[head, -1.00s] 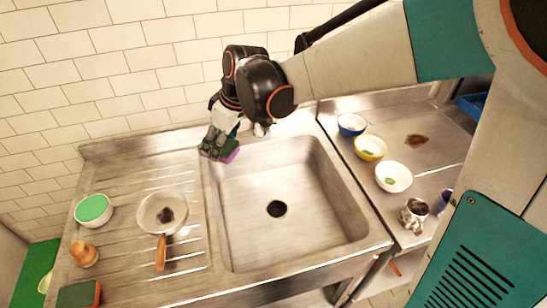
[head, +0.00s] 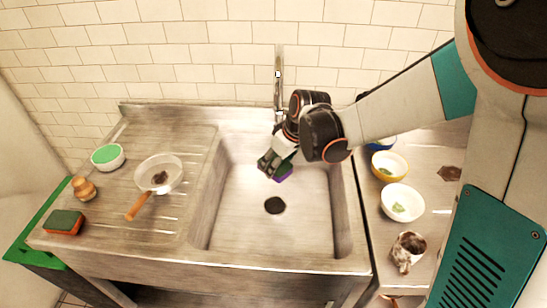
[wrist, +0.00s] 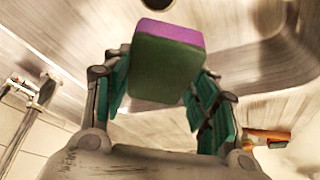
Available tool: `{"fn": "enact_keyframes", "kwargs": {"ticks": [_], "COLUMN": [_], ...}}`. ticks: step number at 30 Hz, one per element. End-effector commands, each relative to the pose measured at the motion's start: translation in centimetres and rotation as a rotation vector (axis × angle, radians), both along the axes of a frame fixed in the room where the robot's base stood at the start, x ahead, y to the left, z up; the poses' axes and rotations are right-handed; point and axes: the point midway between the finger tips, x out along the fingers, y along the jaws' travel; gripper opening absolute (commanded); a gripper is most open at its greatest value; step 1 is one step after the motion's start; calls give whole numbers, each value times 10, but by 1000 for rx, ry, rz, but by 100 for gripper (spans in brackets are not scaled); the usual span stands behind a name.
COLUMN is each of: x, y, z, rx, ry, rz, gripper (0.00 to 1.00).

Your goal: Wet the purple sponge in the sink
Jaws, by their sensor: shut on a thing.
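The purple sponge (head: 283,174) has a dark green scouring side and is held over the sink basin, toward its back. My gripper (head: 270,165) is shut on it. In the wrist view, the sponge (wrist: 166,62) sits between my gripper's fingers (wrist: 160,95), its purple edge facing the drain. The steel sink (head: 240,225) has a round dark drain (head: 274,205) in its floor. The faucet (head: 278,75) rises at the back wall behind my gripper; no water stream shows. The sponge's height above the basin floor is hard to judge.
On the left drainboard are a strainer (head: 150,171) holding something dark, a green-topped bowl (head: 107,157), a wooden piece (head: 83,188) and an orange-green sponge (head: 64,223). On the right counter are a yellow bowl (head: 388,165), a white bowl (head: 412,209) and a stained mug (head: 407,252).

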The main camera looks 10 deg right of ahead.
Motion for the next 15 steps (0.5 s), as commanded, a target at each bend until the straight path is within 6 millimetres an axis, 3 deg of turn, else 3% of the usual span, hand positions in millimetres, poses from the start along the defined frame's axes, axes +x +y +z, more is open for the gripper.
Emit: {"fn": "enact_keyframes", "kwargs": {"ticks": [15], "x": [0], "y": [0], "z": [-42], "rx": [0], "ry": [0], "rz": [0], "gripper": [34]}}
